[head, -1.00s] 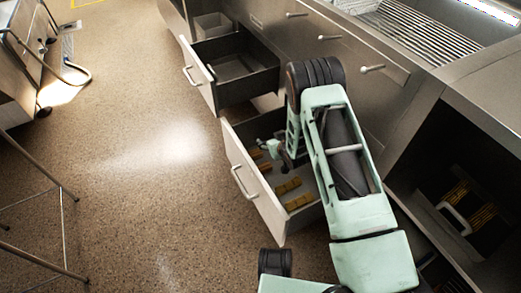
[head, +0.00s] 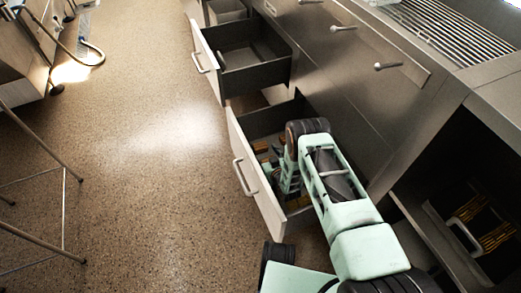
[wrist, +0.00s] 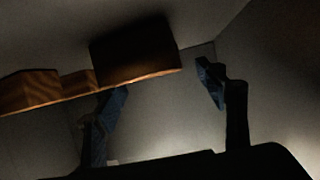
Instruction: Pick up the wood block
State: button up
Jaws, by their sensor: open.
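Several wood blocks lie in the open lower drawer (head: 262,203). One wood block (head: 260,147) shows at the drawer's far end in the head view, and others are partly hidden by my arm. In the wrist view, a dark wood block (wrist: 135,52) is large and close, just beyond my left finger. Two lighter wood blocks, one at the far left (wrist: 28,90) and one beside it (wrist: 78,84), sit to its left. My gripper (wrist: 160,82) is open, with nothing between its fingers. Whether the left finger touches the dark block, I cannot tell.
An open, dark upper drawer (head: 250,77) stands beyond the lower one. The steel counter (head: 345,105) rises at right, with an open shelf holding a perforated basket (head: 470,230). A metal-legged stand (head: 62,215) is at left. The floor (head: 150,170) between is clear.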

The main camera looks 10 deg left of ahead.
aim_at(262, 149)
jog(key=b+x, duration=0.1)
jog(key=x, duration=0.2)
jog(key=shift+w+f, duration=0.15)
jog(key=shift+c, duration=0.2)
jog(key=c, duration=1.2)
